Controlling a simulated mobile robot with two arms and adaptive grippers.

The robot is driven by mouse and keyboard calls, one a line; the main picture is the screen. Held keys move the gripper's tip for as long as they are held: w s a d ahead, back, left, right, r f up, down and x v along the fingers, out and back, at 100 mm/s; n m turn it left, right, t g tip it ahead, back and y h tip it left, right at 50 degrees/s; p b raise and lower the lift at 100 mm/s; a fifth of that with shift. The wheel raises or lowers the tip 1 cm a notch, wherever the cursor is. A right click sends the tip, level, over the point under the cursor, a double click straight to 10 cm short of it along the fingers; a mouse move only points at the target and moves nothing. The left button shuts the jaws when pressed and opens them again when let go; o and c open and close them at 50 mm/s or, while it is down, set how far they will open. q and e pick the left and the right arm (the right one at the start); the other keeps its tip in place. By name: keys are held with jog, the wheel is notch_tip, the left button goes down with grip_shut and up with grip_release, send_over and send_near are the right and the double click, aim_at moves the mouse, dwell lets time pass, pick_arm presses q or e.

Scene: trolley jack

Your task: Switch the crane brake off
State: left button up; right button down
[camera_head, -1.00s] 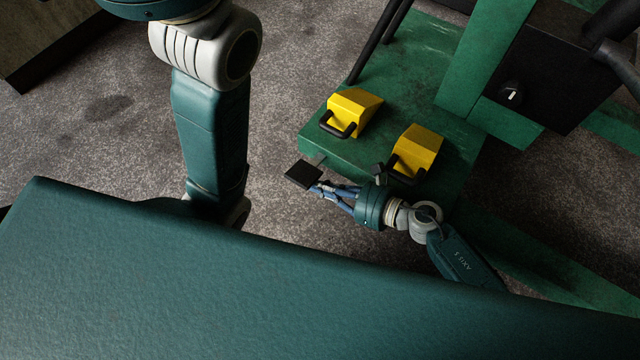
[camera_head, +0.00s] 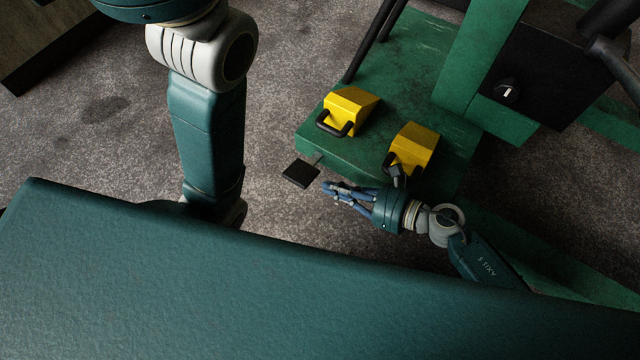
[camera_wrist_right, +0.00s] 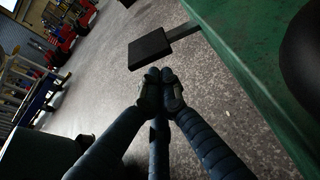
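A flat black square pedal (camera_head: 301,173), which I take for the crane brake, sticks out on a short bar from the left edge of the green crane base (camera_head: 340,158). It also shows in the right wrist view (camera_wrist_right: 150,50), just beyond my fingertips. My right gripper (camera_head: 328,188) is beside the pedal, to its lower right in the head view, with a small gap between them. Its fingertips are together in the wrist view (camera_wrist_right: 162,82), with nothing between them. My left gripper is out of view.
Two yellow blocks with black handles (camera_head: 350,108) (camera_head: 413,147) sit on the green base, the nearer one close to my right wrist. A black box with a knob (camera_head: 507,91) is at upper right. Grey floor left of the pedal is clear.

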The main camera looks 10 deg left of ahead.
jog(key=v, duration=0.7)
jog(key=shift+s+d, duration=0.15)
jog(key=shift+d, duration=0.05)
jog(key=shift+s+f, duration=0.1)
jog(key=shift+f, duration=0.15)
